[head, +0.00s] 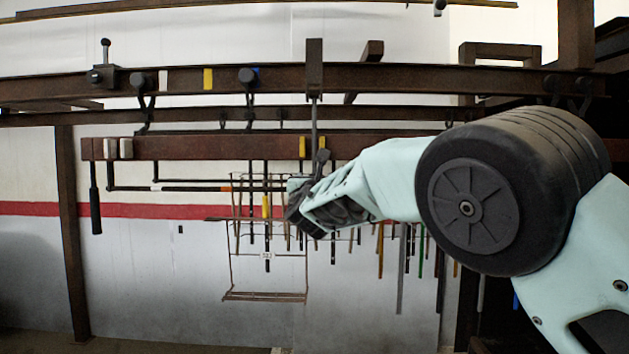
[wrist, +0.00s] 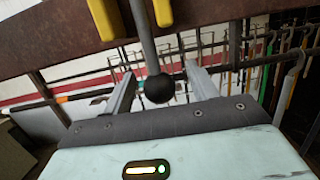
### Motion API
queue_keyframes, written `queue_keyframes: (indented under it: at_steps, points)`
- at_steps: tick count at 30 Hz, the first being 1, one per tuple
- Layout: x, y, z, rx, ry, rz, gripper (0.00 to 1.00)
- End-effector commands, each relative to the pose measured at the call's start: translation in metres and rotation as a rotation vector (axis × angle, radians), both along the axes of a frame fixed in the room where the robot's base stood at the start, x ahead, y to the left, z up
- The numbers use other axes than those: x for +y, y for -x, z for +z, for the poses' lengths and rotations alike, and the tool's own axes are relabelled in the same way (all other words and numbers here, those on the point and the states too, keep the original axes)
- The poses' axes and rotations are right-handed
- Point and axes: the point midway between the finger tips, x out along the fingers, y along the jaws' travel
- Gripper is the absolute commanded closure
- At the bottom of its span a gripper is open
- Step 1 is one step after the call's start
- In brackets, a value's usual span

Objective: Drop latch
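A grey latch rod (head: 314,122) hangs down from the upper brown rail, with a dark ball knob (head: 322,156) at its lower end. In the wrist view the rod (wrist: 147,40) passes between two yellow blocks, and its black knob (wrist: 158,88) sits between my fingers. My gripper (wrist: 161,70) is open, with a visible gap between the knob and each finger. In the head view my gripper (head: 305,200) is just below the knob, and its fingers are hard to make out.
Yellow blocks (head: 303,147) sit on the lower brown beam (head: 210,147) beside the rod. A lever with an upright handle (head: 104,72) stands on the rail at left. A wire rack (head: 265,296) and several hanging tools are behind my gripper.

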Motion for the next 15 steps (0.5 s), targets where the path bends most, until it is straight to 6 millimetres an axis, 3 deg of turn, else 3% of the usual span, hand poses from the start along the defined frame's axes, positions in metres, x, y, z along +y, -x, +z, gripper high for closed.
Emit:
queue_keyframes:
  at_steps: [7,15]
  points:
    - [0.001,0.005,-0.002,-0.001,-0.001,0.001,0.42]
    - [0.002,0.035,-0.004,-0.001,-0.003,0.003,0.42]
